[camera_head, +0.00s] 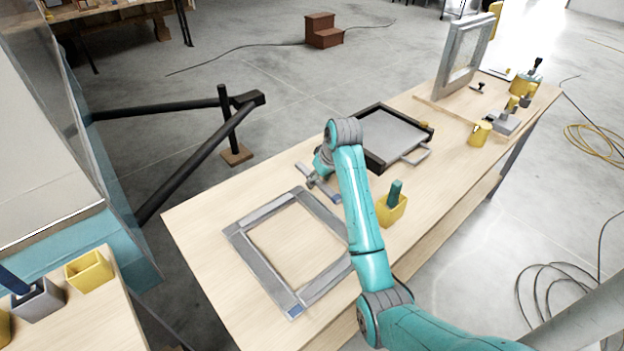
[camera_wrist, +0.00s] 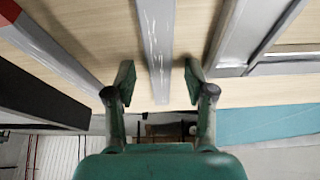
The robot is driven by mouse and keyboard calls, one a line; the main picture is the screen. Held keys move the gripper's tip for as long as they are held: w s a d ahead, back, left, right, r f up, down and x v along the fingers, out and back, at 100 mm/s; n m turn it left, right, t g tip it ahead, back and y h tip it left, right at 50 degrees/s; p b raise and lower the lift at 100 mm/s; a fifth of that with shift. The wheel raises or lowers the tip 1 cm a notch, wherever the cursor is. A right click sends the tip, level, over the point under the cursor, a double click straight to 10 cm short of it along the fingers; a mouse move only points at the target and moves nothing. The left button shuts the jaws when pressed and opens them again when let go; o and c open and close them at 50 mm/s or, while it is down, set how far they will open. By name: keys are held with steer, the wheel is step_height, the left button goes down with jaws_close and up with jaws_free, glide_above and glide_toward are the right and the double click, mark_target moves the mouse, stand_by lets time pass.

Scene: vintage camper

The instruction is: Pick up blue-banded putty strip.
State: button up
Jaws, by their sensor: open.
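A narrow grey strip (camera_head: 333,192) lies on the workbench between the metal frame and the black-rimmed tray. A bluish patch shows near its end, so it looks like the blue-banded putty strip. My gripper (camera_head: 316,178) is low over this strip, partly hidden behind my arm. In the wrist view the grey strip (camera_wrist: 157,35) runs between the two fingers of my gripper (camera_wrist: 159,73). The fingers are apart, with a gap on each side of the strip. No blue band shows on it in the wrist view.
A grey rectangular frame (camera_head: 263,268) with a blue corner lies in front. A black-rimmed tray (camera_head: 374,161) lies behind my gripper. A yellow pot (camera_head: 391,212) with a teal-handled tool stands right of my arm. The workbench (camera_head: 196,214) is bare at the left.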

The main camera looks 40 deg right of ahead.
mark_target(319, 181)
jaws_close()
step_height(319, 181, up, 10)
stand_by(0.7)
